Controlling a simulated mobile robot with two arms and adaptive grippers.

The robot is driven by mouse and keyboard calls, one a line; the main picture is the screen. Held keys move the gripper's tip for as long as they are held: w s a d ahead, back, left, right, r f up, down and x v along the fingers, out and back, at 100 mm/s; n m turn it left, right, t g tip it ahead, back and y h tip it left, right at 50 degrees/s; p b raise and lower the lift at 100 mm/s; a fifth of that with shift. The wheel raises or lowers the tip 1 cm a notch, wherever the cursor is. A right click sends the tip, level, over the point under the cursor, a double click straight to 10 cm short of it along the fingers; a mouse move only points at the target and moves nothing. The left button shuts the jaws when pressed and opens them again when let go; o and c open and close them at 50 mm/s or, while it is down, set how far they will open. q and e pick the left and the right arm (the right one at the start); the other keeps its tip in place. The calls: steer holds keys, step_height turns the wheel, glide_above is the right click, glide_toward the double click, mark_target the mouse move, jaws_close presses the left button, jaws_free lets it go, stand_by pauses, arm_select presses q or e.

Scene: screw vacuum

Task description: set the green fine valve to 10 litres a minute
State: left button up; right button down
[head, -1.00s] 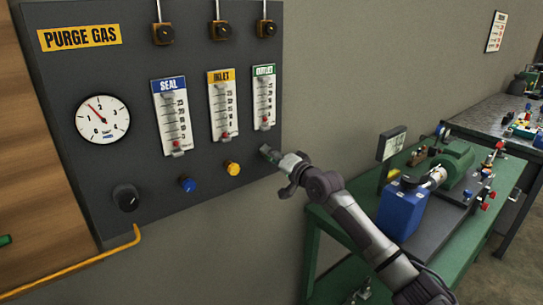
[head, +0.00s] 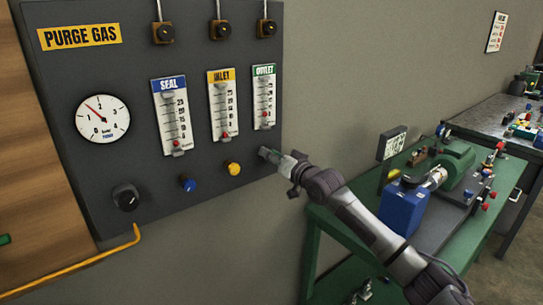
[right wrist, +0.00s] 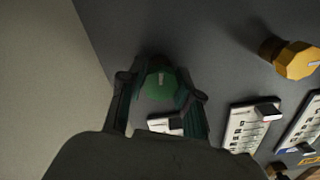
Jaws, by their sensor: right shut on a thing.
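The green fine valve knob (right wrist: 158,84) sits between the two fingers of my right gripper (right wrist: 158,98) in the right wrist view, and the gripper is shut on it. A pale pointer mark shows on the knob's face. In the head view my right gripper (head: 267,153) reaches the panel's lower right and hides the knob. The green-labelled OUTLET flowmeter (head: 264,97) is directly above it. A small red float shows in its lower part; its exact reading is too small to tell. My left gripper is not in view.
The dark PURGE GAS panel (head: 60,90) also carries the SEAL meter (head: 171,116), INLET meter (head: 223,105), blue knob (head: 187,183), yellow knob (head: 232,168) and pressure gauge (head: 102,118). A green bench (head: 510,175) with a pump stands at right.

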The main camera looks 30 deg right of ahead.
steer(key=n+p, duration=0.1)
steer(key=n, duration=0.5)
stand_by(0.5)
steer(key=c, duration=0.8)
jaws_free()
steer(key=s, duration=1.2)
steer(key=shift+d, duration=0.4)
